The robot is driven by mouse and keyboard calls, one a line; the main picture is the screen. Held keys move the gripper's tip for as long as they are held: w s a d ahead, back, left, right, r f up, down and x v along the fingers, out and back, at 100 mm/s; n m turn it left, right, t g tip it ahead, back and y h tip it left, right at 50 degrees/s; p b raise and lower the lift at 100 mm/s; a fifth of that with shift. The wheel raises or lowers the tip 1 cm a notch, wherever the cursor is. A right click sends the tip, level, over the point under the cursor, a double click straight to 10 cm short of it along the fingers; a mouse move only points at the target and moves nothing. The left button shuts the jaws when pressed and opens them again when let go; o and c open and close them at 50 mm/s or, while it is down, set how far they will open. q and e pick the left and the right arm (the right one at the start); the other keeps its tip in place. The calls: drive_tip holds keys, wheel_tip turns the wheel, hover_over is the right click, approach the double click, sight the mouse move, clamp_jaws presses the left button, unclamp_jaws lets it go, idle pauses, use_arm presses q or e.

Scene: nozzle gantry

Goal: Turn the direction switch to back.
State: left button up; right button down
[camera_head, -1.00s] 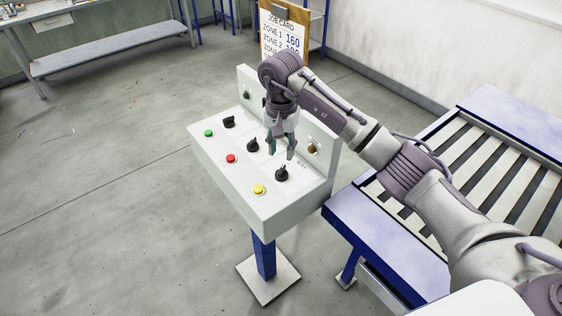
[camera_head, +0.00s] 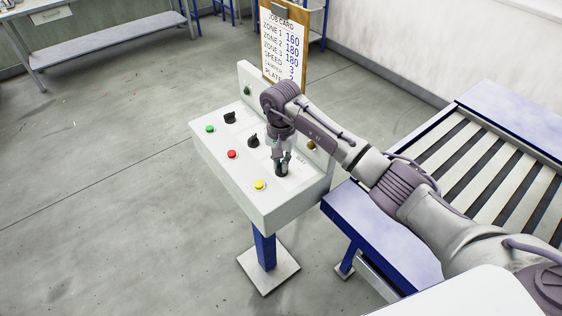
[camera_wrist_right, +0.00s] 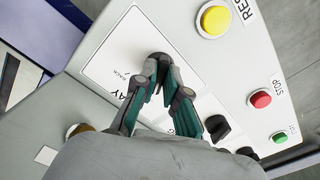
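A pale control console (camera_head: 228,188) on a blue post carries three black rotary knobs. My right gripper (camera_head: 281,164) points down over the nearest one, the black knob (camera_head: 281,171). In the right wrist view my gripper's (camera_wrist_right: 162,72) fingertips are on either side of that knob (camera_wrist_right: 159,59), drawn in close against it. The fingers hide part of the knob, so its pointer direction cannot be told. The plate beside it has lettering, partly covered, ending in "AY". The other knobs are the middle one (camera_head: 253,141) and the far one (camera_head: 230,117). My left gripper is out of view.
Green (camera_head: 210,128), red (camera_head: 232,154) and yellow (camera_head: 260,184) buttons line the console's left side. A raised back panel (camera_head: 246,83) stands along its right side. A job card (camera_head: 283,45) is behind. A roller conveyor (camera_head: 380,225) is at the right. The floor at left is clear.

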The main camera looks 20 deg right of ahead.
drive_tip(key=shift+f+b, duration=0.15)
drive_tip(key=shift+b, duration=0.5)
drive_tip(key=m+b, duration=0.3)
drive_tip(key=b, duration=0.2)
drive_tip(key=shift+w+f+m+b, duration=0.1)
drive_tip(key=shift+m+b, duration=0.25)
drive_tip(key=shift+m, duration=0.05)
drive_tip(key=m+b, duration=0.3)
drive_tip(key=m, duration=0.1)
drive_tip(key=shift+r+m+b, duration=0.15)
drive_tip(key=shift+m+b, duration=0.4)
drive_tip(key=shift+m, duration=0.45)
drive_tip(key=shift+r+m+b, duration=0.1)
drive_tip(key=shift+m+b, duration=0.45)
drive_tip(key=shift+m, duration=0.45)
